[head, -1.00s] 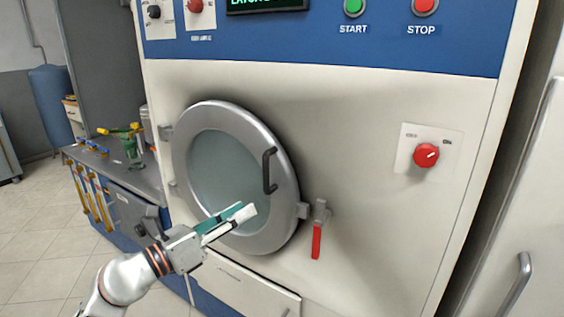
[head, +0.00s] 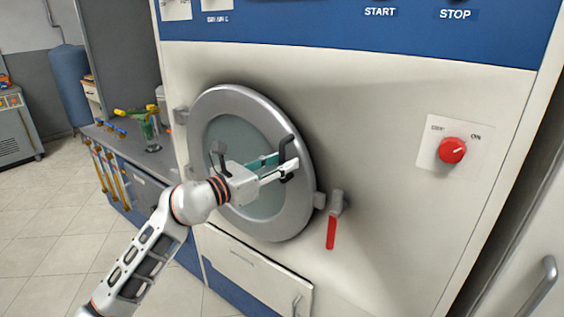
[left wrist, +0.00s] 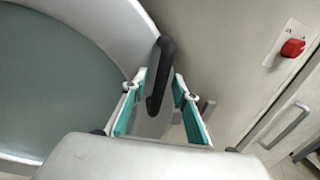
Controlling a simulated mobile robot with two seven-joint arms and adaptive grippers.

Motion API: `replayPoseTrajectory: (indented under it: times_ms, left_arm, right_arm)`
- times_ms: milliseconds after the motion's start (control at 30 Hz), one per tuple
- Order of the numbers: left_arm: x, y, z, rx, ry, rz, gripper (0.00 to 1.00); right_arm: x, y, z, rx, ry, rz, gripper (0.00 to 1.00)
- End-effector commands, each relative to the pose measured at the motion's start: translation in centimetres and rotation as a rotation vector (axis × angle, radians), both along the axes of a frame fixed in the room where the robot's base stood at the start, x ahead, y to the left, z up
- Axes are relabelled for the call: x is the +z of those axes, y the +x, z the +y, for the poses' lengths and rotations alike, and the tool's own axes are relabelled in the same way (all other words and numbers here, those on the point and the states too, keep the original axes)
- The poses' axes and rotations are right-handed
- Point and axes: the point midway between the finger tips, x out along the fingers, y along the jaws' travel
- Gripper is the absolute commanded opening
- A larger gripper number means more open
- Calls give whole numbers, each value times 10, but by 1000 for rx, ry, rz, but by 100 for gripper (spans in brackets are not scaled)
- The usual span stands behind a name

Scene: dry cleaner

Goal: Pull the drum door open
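The drum door (head: 300,190) is a round silver ring with a glass window, and it looks closed against the cream machine front. Its black bar handle (head: 287,148) is on the right side of the ring. My left gripper (head: 286,165) is at the handle. In the left wrist view, the handle (left wrist: 160,75) stands between the two teal-padded fingers (left wrist: 158,97), with a gap showing on each side. The left gripper is open. The handle's lower part is partly hidden by the fingers in the head view. My right gripper is not in view.
A latch with a red lever (head: 331,232) hangs down just right of the door. A red knob (head: 452,150) is farther right. A workbench (head: 150,165) with a glass and tools stands at left. A lower panel (head: 255,270) is below the door.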

Motion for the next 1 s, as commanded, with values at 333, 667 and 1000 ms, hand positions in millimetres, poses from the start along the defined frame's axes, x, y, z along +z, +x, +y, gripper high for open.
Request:
replayPoseTrajectory:
  times_ms: [333, 667, 1000]
  left_arm:
    - [0, 1, -2, 0, 0, 0, 13]
    - [-1, 0, 0, -4, 0, 0, 0]
    - [-8, -32, 34, -89, 5, -1, 0]
  right_arm:
    - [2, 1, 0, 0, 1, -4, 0]
    - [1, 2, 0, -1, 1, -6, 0]
    - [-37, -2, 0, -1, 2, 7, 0]
